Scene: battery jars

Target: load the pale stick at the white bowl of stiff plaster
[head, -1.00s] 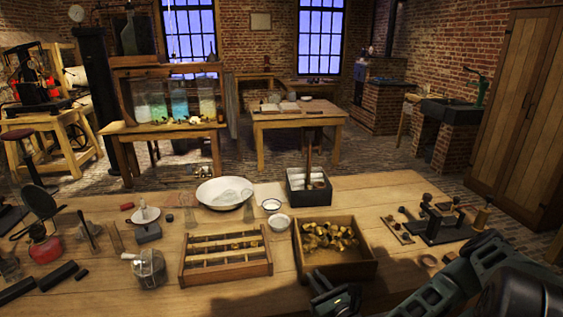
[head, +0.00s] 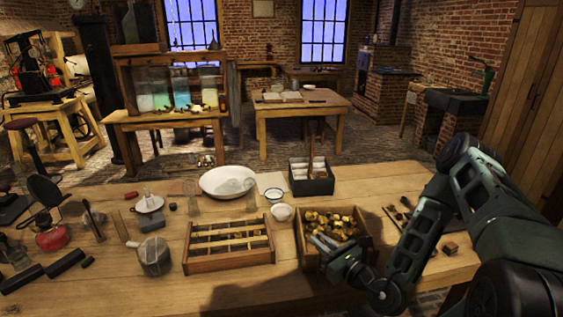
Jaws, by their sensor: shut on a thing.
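My gripper (head: 318,240) is over the wooden box of brass pieces, pointing left and away. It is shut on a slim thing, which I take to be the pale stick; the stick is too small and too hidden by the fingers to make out. A small white bowl (head: 281,212) stands just beyond the box's left corner, up and left of my gripper and apart from it. A second small bowl with a dark rim (head: 273,195) stands behind it. I cannot tell which of them holds the plaster.
The brass box (head: 371,250) lies under my gripper. A slatted wooden rack (head: 190,266) is to its left. A wide white basin (head: 228,193) and a dark divided box (head: 318,187) with an upright stick stand behind.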

